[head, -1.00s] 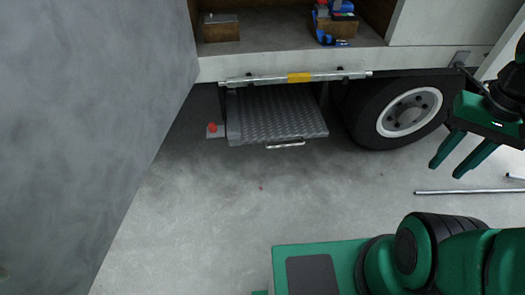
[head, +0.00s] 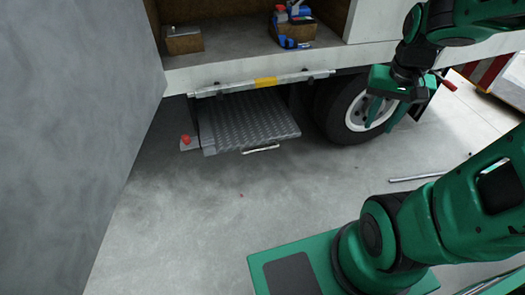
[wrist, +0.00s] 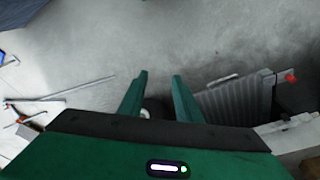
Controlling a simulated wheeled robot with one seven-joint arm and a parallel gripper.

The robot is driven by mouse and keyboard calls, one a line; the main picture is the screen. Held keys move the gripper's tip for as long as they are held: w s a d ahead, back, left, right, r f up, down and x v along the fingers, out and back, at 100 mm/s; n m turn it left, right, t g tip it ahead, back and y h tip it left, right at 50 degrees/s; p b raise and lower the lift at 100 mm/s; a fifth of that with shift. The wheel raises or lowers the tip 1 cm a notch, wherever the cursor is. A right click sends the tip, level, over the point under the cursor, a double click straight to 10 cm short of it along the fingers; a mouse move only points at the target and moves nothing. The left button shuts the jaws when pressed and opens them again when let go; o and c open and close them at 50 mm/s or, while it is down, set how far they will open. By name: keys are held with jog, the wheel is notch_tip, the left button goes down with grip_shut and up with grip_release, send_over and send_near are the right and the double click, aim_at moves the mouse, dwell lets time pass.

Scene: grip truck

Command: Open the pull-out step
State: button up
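The pull-out step (head: 245,120) is a grey ribbed metal tread under the truck's side, with a thin bar handle (head: 261,149) on its front edge. A red knob (head: 185,139) sits on a bracket at its left. In the wrist view the step (wrist: 235,100) lies right of the fingers, with its handle (wrist: 222,79) and the red knob (wrist: 290,77) showing. My gripper (head: 381,119) is open and empty, in front of the wheel, to the right of the step and apart from it. Its two fingers (wrist: 158,82) also show spread in the wrist view.
The truck wheel (head: 352,112) is right of the step. A yellow-marked bar (head: 265,83) runs above it. The truck bed holds a wooden box (head: 184,42) and blue tools (head: 290,25). A grey panel (head: 70,140) stands left. A rod (head: 415,178) lies right; floor before the step is clear.

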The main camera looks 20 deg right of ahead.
jog(key=w+f+t, duration=0.2)
jog(key=w+f, duration=0.2)
jog(key=w, duration=0.5)
jog(key=w+f+t, duration=0.1)
jog(key=w+f, duration=0.3)
jog(key=w, duration=0.6)
jog(key=m+t+y, duration=0.2)
jog(key=m+t, duration=0.6)
jog(key=t, duration=0.1)
send_over(262, 149)
jog(key=s+d, duration=0.2)
jog(key=s, duration=0.2)
notch_tip(262, 149, down, 34)
jog(key=s+a+f+m+t+h, duration=0.1)
jog(key=s+a+f+m+t, duration=0.15)
jog(key=s+f, duration=0.35)
jog(key=shift+m, duration=0.35)
jog(key=x, duration=1)
jog(key=shift+w+d+r, duration=0.1)
jog(key=shift+w+d, duration=0.2)
jog(key=shift+d, duration=0.1)
jog(key=shift+c, duration=0.7)
